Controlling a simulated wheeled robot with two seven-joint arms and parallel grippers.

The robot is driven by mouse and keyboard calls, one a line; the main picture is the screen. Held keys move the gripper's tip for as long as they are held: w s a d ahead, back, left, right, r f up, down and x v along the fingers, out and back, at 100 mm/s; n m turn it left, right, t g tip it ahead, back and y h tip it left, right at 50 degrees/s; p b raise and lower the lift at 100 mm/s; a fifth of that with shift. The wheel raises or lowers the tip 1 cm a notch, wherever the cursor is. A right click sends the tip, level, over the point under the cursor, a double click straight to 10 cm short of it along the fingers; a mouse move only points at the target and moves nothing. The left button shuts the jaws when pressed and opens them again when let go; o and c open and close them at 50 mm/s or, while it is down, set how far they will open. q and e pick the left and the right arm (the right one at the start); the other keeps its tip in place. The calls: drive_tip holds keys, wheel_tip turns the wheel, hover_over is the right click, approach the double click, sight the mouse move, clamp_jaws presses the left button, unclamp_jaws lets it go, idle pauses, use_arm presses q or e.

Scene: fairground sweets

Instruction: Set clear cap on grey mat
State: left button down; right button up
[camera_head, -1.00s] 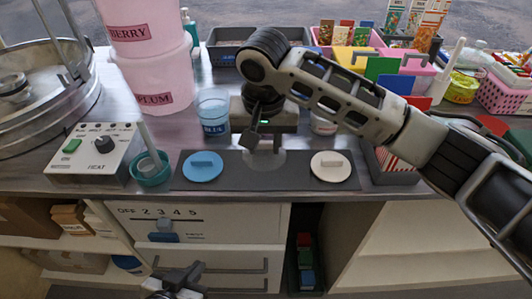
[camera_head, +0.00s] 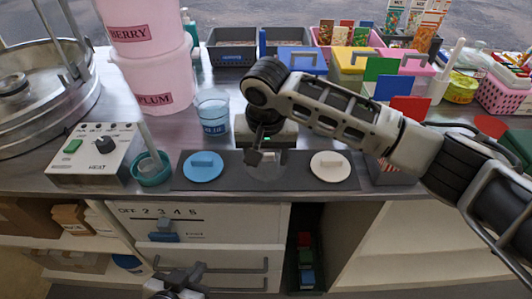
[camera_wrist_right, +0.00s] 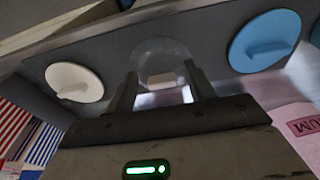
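The grey mat (camera_head: 312,183) lies along the front of the counter. A see-through clear cap (camera_wrist_right: 160,52) lies on it between the blue cap (camera_head: 203,168) and the white cap (camera_head: 330,167). The white cap (camera_wrist_right: 75,82) and blue cap (camera_wrist_right: 264,42) also show in the right wrist view. My right gripper (camera_wrist_right: 160,88) is just above the clear cap, its fingers spread apart with the cap's small pale handle between their tips, without visible grip. In the head view my right gripper (camera_head: 259,152) partly hides the clear cap. My left gripper (camera_head: 185,274) is low before the drawers; its fingers are unclear.
A blue-filled cup (camera_head: 213,112) stands behind the mat. A heat control box (camera_head: 92,153) and a teal bowl (camera_head: 151,169) are left of it. Pink tubs (camera_head: 157,88) stand behind. Lidded boxes (camera_head: 303,60) and coloured cards are at the back right.

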wheel_tip(320, 180, up, 12)
drive_tip(key=s, duration=0.1)
drive_tip(key=shift+s, duration=0.35)
idle(0.4)
drive_tip(key=n+y, duration=0.2)
drive_tip(key=y, duration=0.1)
approach(265, 176)
drive_tip(key=s+a, duration=0.3)
drive_tip(key=a, duration=0.1)
drive_tip(key=s+d+f+y, duration=0.2)
drive_tip(key=s+d+f, duration=0.1)
drive_tip(key=s+f, duration=0.3)
drive_tip(key=s+d+f+t+h, duration=0.1)
drive_tip(key=s+d+f+h, duration=0.25)
drive_tip(key=s+d, duration=0.5)
drive_tip(key=s+d+f+t+h, duration=0.15)
drive_tip(key=s+d+f, duration=0.3)
drive_tip(key=d, duration=0.65)
drive_tip(key=w+a+f+t+y, duration=0.3)
drive_tip(key=w+a+f+t, duration=0.3)
drive_tip(key=shift+w+f+n, duration=0.2)
drive_tip(key=shift+w+n, duration=0.1)
